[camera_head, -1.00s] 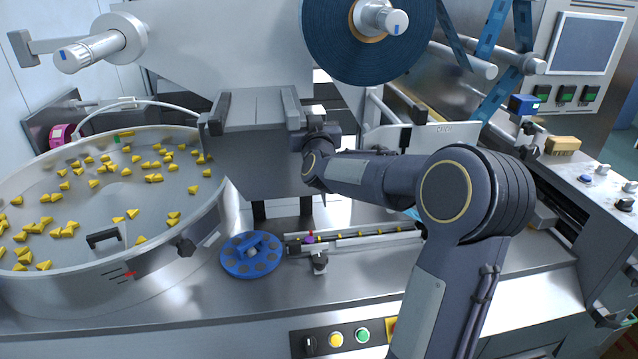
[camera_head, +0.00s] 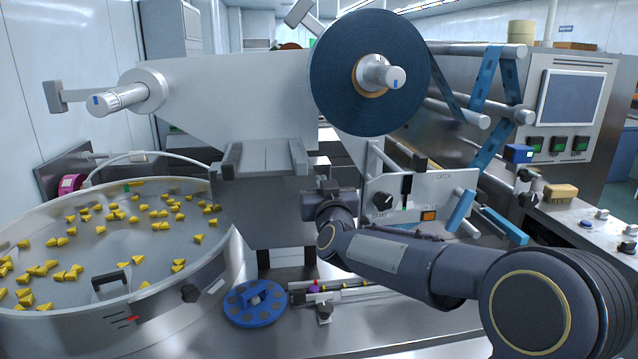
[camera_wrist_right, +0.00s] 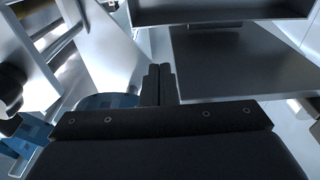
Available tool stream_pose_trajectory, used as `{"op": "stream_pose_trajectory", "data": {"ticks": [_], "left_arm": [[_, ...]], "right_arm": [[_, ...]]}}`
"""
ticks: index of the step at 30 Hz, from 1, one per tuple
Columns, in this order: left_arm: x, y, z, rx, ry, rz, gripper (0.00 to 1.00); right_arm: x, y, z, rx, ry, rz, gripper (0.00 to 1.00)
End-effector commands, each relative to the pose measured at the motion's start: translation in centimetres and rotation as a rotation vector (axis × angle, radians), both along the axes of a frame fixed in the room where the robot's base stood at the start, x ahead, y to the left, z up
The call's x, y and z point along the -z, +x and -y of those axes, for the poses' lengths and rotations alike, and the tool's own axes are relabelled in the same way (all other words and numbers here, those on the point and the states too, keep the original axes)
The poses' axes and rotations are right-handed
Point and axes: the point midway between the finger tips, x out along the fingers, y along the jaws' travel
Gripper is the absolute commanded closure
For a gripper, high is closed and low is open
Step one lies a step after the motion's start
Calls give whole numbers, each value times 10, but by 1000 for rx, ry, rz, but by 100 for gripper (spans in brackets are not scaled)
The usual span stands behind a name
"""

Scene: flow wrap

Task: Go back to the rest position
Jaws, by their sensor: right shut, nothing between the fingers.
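My right arm comes in from the lower right of the head view. My right gripper (camera_head: 318,196) is small and partly hidden by its own wrist. It sits in front of the machine's grey chute plate, below the film roll. In the right wrist view the two dark fingers of the right gripper (camera_wrist_right: 160,76) are together, with nothing between them. My left gripper is in neither view.
A vibrating bowl (camera_head: 215,268) with several yellow pieces stands at left. A blue disc (camera_head: 255,318) lies on the steel deck beside a narrow rail. The blue film roll (camera_head: 335,85) hangs above; a control panel (camera_head: 420,200) is behind my arm.

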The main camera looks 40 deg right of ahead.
Motion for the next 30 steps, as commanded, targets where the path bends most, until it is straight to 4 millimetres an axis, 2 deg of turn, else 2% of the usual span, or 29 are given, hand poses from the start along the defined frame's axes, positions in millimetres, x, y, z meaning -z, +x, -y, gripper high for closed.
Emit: {"op": "stream_pose_trajectory", "data": {"ticks": [3,6,16,19,20,23,26,27,30], "left_arm": [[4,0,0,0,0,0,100],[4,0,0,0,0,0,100],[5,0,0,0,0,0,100],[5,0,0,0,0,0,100],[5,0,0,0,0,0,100],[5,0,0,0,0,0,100],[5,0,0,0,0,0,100],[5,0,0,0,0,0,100],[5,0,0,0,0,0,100]], "right_arm": [[0,-16,-10,0,0,1,100],[0,-23,-14,0,0,0,100],[0,-27,-18,-6,3,-4,100],[5,-30,-32,-64,34,-27,100],[9,-32,-41,-98,52,-44,100],[32,-46,-87,-263,150,-140,100],[69,-79,-142,-439,280,-297,100],[86,-95,-162,-497,333,-369,100],[129,-143,-204,-601,451,-559,100]]}}
